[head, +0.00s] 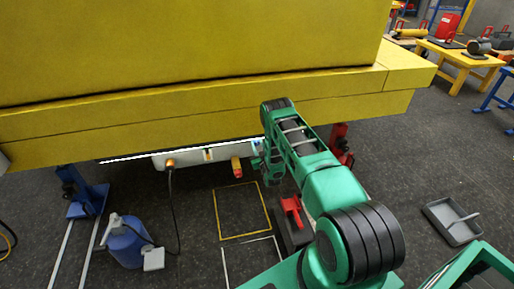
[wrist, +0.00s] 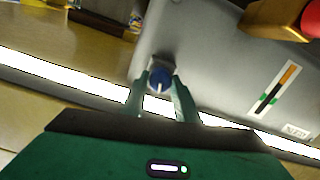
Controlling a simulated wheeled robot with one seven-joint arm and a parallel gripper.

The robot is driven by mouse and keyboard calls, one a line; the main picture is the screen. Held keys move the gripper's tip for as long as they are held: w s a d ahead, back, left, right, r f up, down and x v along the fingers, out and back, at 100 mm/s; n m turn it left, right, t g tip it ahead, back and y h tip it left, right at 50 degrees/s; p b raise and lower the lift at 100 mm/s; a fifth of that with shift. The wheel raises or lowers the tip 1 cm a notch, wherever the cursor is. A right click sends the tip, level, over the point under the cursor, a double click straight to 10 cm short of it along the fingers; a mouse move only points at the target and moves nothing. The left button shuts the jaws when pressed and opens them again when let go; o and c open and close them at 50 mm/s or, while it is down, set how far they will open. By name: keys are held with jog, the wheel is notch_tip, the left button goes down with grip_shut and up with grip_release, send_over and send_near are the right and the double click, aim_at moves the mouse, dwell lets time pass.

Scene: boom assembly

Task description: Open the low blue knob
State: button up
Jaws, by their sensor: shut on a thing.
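The blue knob (wrist: 160,79), with a white line on its face, sits on a pale grey panel (wrist: 215,62) in the wrist view. My gripper (wrist: 161,86) is shut on the knob, one green finger on each side of it. In the head view my gripper (head: 264,160) reaches the right end of the white unit (head: 190,158) under the yellow boom, and the knob is largely hidden there by my arm.
The yellow boom (head: 200,90) hangs low just above my gripper. An orange-and-red knob (head: 237,168) sticks out nearby, and a black cable hangs from the unit. A blue canister (head: 125,243), a red tool (head: 292,210) and a grey tray (head: 452,221) are on the floor.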

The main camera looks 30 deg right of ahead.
jog(key=shift+s+d+f+m, duration=0.1)
jog(key=shift+f+m, duration=0.05)
jog(key=shift+m, duration=1.2)
jog(key=shift+s+a+f+m, duration=0.1)
jog(key=shift+m, duration=1.3)
jog(key=shift+s+d+f+m, duration=0.1)
jog(key=shift+f+m, duration=0.05)
jog(key=shift+m, duration=1.2)
jog(key=o, duration=1)
jog(key=shift+w, duration=0.1)
jog(key=shift+o, duration=0.3)
jog(key=shift+w+r, duration=0.1)
jog(key=shift+r, duration=0.05)
jog(key=v, duration=1)
jog(key=shift+s, duration=0.4)
